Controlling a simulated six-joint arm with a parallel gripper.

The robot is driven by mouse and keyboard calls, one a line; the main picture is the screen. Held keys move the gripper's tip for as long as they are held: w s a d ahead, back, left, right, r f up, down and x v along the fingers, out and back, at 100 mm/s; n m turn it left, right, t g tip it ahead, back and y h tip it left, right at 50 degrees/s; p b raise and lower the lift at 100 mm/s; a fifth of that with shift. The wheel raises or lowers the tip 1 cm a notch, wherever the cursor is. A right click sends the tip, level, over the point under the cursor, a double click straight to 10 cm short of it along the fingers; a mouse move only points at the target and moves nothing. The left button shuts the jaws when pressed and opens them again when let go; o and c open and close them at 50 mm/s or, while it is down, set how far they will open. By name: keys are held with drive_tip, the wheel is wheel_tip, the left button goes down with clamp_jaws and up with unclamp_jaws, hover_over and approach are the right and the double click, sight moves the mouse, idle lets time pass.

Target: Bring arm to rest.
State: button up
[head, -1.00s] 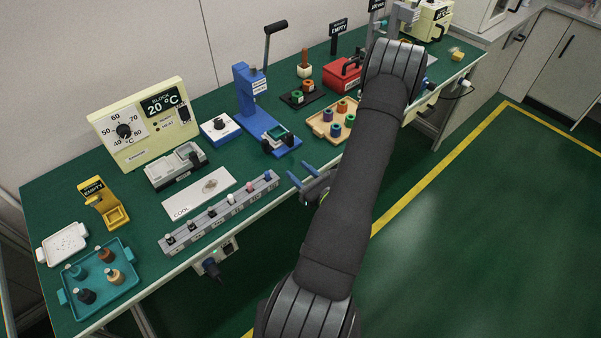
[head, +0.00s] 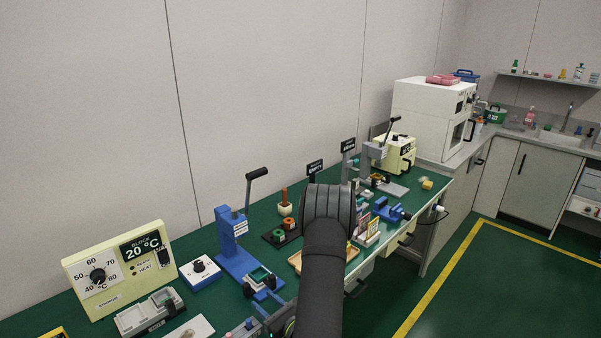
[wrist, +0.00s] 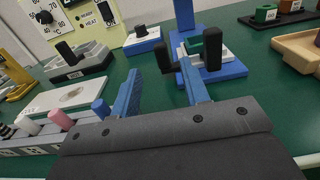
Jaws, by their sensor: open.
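My gripper (head: 270,316) is open, with its two blue fingers apart and nothing between them. In the head view it is low in the picture, partly cut off, near the front of the green bench beside the blue press (head: 238,258). In the wrist view the gripper (wrist: 160,85) points toward the press base (wrist: 222,72), with a gap of bench between. My arm is bent, its dark elbow standing over the middle of the bench in the head view and hiding things behind it.
The heater block (head: 120,270) and a blue-white knob box (head: 200,272) stand left. A strip of stoppers (wrist: 58,128) is close to the left finger. A wooden tray (head: 295,262) and a blue vise (head: 388,210) are near my arm. Floor to the right is clear.

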sight(249, 287)
drive_tip(key=x, duration=1)
drive_tip(key=shift+s+d, duration=0.1)
drive_tip(key=v, duration=1.7)
drive_tip(key=x, duration=2)
drive_tip(key=v, duration=2)
